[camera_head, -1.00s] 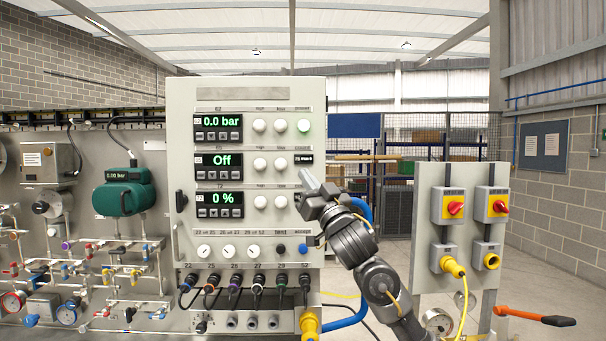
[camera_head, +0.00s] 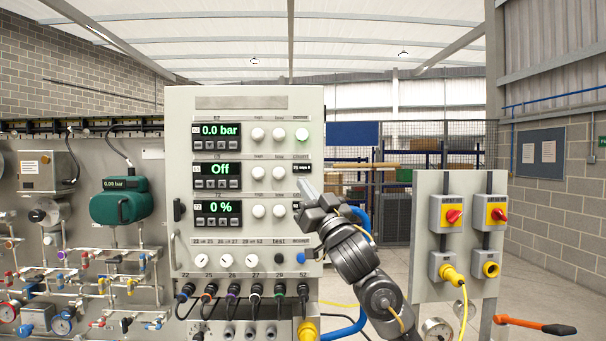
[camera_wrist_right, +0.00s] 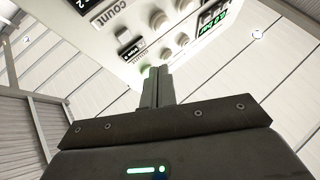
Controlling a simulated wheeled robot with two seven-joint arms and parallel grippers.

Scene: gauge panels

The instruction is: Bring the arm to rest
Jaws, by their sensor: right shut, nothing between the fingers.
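My right arm (camera_head: 360,262) comes up from the lower right in the head view. My right gripper (camera_head: 303,184) is shut and empty, its fingertips in front of the right edge of the grey control panel (camera_head: 245,102). In the right wrist view its two fingers (camera_wrist_right: 157,85) are pressed together and point toward the panel's knobs. I cannot tell from the pictures whether the fingertips touch the panel. My left gripper is not in view.
The panel has displays reading 0.0 bar (camera_head: 216,130), Off (camera_head: 216,170) and 0 % (camera_head: 217,209). A switch board with red knobs (camera_head: 453,215) stands to the right of my arm. A green gauge (camera_head: 122,202) and pipework are at left. Open floor (camera_head: 555,270) shows at right.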

